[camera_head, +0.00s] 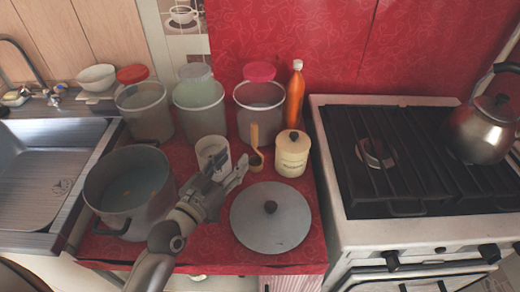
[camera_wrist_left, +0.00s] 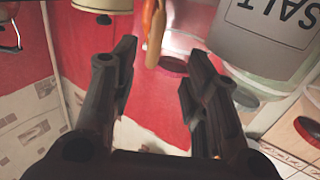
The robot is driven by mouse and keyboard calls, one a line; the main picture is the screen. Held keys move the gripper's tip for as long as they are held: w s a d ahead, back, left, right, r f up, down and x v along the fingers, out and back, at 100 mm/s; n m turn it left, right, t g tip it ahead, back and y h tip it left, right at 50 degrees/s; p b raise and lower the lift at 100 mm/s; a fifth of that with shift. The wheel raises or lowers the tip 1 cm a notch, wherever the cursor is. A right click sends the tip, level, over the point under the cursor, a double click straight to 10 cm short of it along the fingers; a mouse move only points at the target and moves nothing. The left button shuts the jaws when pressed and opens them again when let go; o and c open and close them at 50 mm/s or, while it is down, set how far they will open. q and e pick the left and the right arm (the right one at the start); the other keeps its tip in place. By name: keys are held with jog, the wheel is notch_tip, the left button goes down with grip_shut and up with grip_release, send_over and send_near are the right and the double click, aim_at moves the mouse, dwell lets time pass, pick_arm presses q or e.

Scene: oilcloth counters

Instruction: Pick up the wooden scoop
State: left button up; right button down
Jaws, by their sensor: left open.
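The wooden scoop (camera_head: 254,137) stands with its light handle upward on the red counter, between a white container and a cream lidded canister. In the left wrist view, its tan handle (camera_wrist_left: 154,42) hangs in from the top, ahead of the gap between my fingers. My left gripper (camera_head: 233,171) is open and empty, just left of and nearer than the scoop; it also shows in the left wrist view (camera_wrist_left: 160,72). I cannot tell whether a finger touches the scoop. The right gripper is not in view.
The white container (camera_head: 211,150) is close behind my left gripper. The cream canister (camera_head: 292,157) stands right of the scoop, a grey lid (camera_head: 270,226) lies in front, and a large pot (camera_head: 120,200) stands left. Clear bins (camera_head: 260,108) and an orange bottle (camera_head: 296,85) stand behind.

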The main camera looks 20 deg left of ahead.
aim_at(253, 141)
pick_arm(q)
jog(key=shift+d+f+p+x, duration=0.1)
jog(key=shift+p+x, duration=0.1)
jog(key=shift+x, duration=1.6)
jog(key=shift+d+f+p+x, duration=0.15)
jog(key=shift+p+x, duration=0.1)
jog(key=shift+x, duration=1.6)
jog(key=shift+d+f+p+x, duration=0.1)
jog(key=shift+p+x, duration=0.1)
jog(key=shift+x, duration=1.6)
jog(key=shift+s, duration=0.1)
grip_shut()
